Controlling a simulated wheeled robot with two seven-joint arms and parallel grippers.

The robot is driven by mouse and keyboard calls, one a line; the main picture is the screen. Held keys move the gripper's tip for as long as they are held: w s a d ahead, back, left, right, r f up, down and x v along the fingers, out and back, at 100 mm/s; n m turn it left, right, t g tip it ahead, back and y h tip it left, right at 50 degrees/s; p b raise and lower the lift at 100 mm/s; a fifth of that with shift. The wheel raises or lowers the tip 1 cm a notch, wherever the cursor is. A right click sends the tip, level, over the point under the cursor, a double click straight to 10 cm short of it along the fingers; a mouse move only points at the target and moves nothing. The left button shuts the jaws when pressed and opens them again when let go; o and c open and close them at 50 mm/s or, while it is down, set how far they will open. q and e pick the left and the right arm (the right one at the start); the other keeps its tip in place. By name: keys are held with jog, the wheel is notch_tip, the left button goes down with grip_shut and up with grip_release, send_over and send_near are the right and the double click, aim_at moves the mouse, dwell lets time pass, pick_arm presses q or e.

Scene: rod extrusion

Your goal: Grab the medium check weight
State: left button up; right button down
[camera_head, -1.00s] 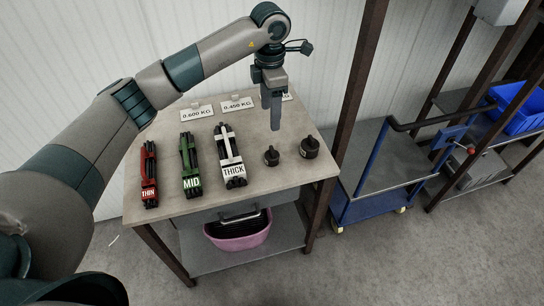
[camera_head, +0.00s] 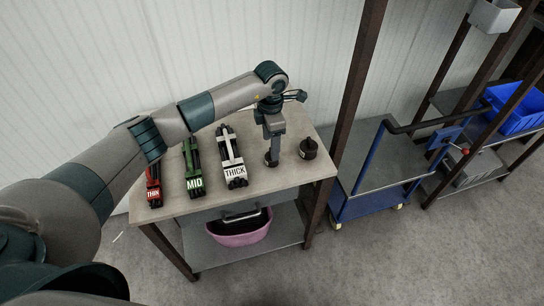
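Two black check weights stand on the table (camera_head: 255,183). The smaller weight (camera_head: 271,162) is at the lower end of my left gripper, partly hidden by the fingers. The larger weight (camera_head: 308,149) stands free just to its right. My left gripper (camera_head: 273,152) points straight down at the smaller weight, with its fingertips at the weight's top. I cannot tell whether the fingers are open or closed on it. My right gripper is not in view.
Rod bundles marked THIN (camera_head: 153,187), MID (camera_head: 193,168) and THICK (camera_head: 233,160) lie left of the weights. A pink basin (camera_head: 238,236) sits on the lower shelf. A dark post (camera_head: 357,75) and a blue cart (camera_head: 372,205) stand right of the table.

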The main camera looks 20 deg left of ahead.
pick_arm(q)
jog(key=shift+f+p, duration=0.45)
jog(key=shift+p, duration=0.1)
notch_tip(320, 180, down, 3)
jog(key=shift+w+d+p, duration=0.1)
jog(key=shift+d+p, duration=0.05)
jog(key=shift+p, duration=0.65)
jog(key=shift+w+f, duration=0.1)
jog(key=shift+f, duration=0.55)
jog(key=shift+r, duration=0.1)
grip_shut()
jog(key=shift+r, duration=0.1)
